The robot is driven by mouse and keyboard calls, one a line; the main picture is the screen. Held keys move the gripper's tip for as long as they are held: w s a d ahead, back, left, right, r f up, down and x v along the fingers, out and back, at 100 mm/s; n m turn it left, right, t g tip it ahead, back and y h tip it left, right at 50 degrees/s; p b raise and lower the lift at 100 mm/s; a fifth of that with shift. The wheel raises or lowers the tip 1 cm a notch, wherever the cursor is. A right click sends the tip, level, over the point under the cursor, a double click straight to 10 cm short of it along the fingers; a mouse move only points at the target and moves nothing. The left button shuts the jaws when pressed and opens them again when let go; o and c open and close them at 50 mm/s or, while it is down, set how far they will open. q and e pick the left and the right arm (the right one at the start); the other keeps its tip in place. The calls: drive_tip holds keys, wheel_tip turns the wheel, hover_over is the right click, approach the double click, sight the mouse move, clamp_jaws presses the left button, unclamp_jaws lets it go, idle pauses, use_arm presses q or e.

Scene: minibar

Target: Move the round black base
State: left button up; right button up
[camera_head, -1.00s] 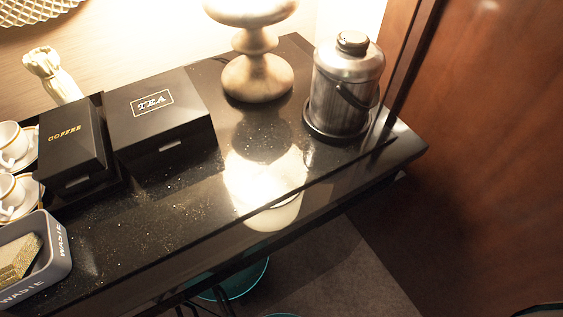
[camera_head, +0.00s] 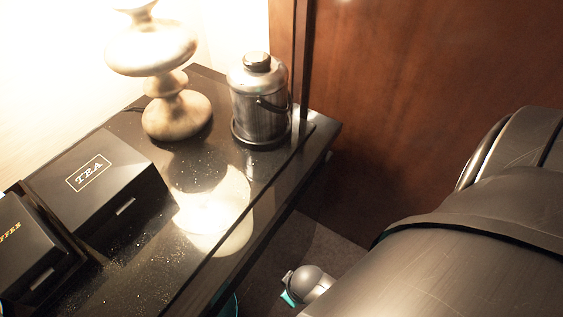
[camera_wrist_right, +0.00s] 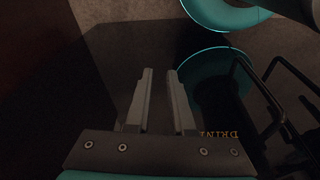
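The round black base (camera_head: 262,143) lies on the dark counter near its right end, in the head view. A steel lidded pot (camera_head: 257,98) with a black handle stands upright on it, so only the base's rim shows. In the right wrist view, my right gripper (camera_wrist_right: 160,76) is open and empty, with a clear gap between its two fingers. It points at a dark area, with neither the base nor the pot in that view. My right gripper does not show in the head view, and my left gripper shows in no view.
A lamp (camera_head: 177,106) stands left of the pot. The tea box (camera_head: 98,182) and coffee box (camera_head: 28,245) are at left. A brown wall panel (camera_head: 400,90) rises just right of the counter. The glossy counter front is clear. "DRIN" lettering (camera_wrist_right: 218,134) shows in the wrist view.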

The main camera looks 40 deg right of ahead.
sight(241, 140)
drive_tip(key=w+r+t+p, duration=0.2)
drive_tip(key=w+r, duration=0.1)
drive_tip(key=r, duration=1)
drive_tip(key=w+r+t+p, duration=0.1)
drive_tip(key=w+r+p, duration=0.2)
drive_tip(key=r, duration=1)
drive_tip(key=w+d+t, duration=0.1)
drive_tip(key=w, duration=0.1)
drive_tip(key=w+r+n+t+y, duration=0.1)
drive_tip(key=w, duration=0.1)
drive_tip(key=w+d+r+n+t+y, duration=0.1)
drive_tip(key=w+t, duration=0.1)
drive_tip(key=shift+d+r, duration=0.15)
drive_tip(key=shift+d, duration=0.15)
drive_tip(key=w+d+r+t, duration=0.1)
drive_tip(key=d, duration=0.1)
drive_tip(key=w+d+r+t, duration=0.1)
drive_tip(key=d, duration=0.1)
drive_tip(key=w+d+r+t, duration=0.1)
drive_tip(key=d+t, duration=0.1)
drive_tip(key=shift+w+n+h, duration=0.3)
drive_tip(key=shift+w, duration=0.1)
drive_tip(key=shift+w+d+r+t, duration=0.2)
drive_tip(key=shift+d+t, duration=0.1)
drive_tip(key=shift+d, duration=0.1)
drive_tip(key=b+x, duration=0.2)
drive_tip(key=x, duration=1.2)
drive_tip(key=shift+w+f, duration=0.3)
drive_tip(key=shift+w, duration=0.05)
drive_tip(key=shift+f, duration=0.1)
